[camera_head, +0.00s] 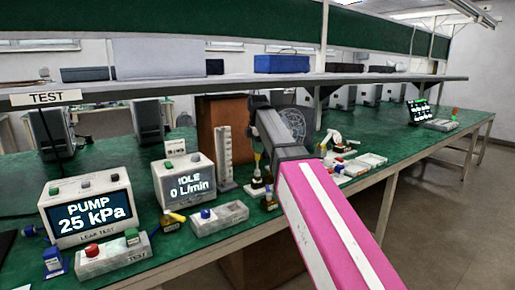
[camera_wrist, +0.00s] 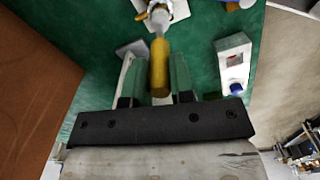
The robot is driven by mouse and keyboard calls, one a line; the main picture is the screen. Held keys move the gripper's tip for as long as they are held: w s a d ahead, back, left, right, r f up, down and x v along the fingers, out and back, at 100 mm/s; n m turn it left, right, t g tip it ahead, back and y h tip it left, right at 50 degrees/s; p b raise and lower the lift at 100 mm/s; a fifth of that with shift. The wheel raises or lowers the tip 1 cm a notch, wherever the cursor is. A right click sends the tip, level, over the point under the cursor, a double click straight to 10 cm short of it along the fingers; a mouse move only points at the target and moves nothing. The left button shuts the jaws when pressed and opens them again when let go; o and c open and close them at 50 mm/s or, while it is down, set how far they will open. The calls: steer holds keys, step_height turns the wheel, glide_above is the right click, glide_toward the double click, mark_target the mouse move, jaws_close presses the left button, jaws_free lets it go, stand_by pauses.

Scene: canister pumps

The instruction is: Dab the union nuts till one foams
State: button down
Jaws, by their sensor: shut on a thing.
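My gripper (camera_wrist: 155,66) is shut on a yellow-handled dabber (camera_wrist: 159,72) in the wrist view. The dabber's grey neck and pale tip point away from me, toward a white fitting (camera_wrist: 178,10) at the top of that view. The tip overlaps the fitting; I cannot tell whether it touches. No foam can be made out, and the union nuts are too small or hidden to pick out. In the head view a yellow part, likely the dabber (camera_head: 257,159), stands above small amber and white parts (camera_head: 258,187), beside my arm.
A grey box with a blue knob (camera_head: 219,218) stands at the front edge; a grey upright column (camera_head: 224,152) is behind. An overhead shelf (camera_head: 200,88) spans the bench.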

steer(key=shift+r, duration=0.1)
steer(key=shift+r, duration=2.9)
steer(key=shift+s, duration=0.1)
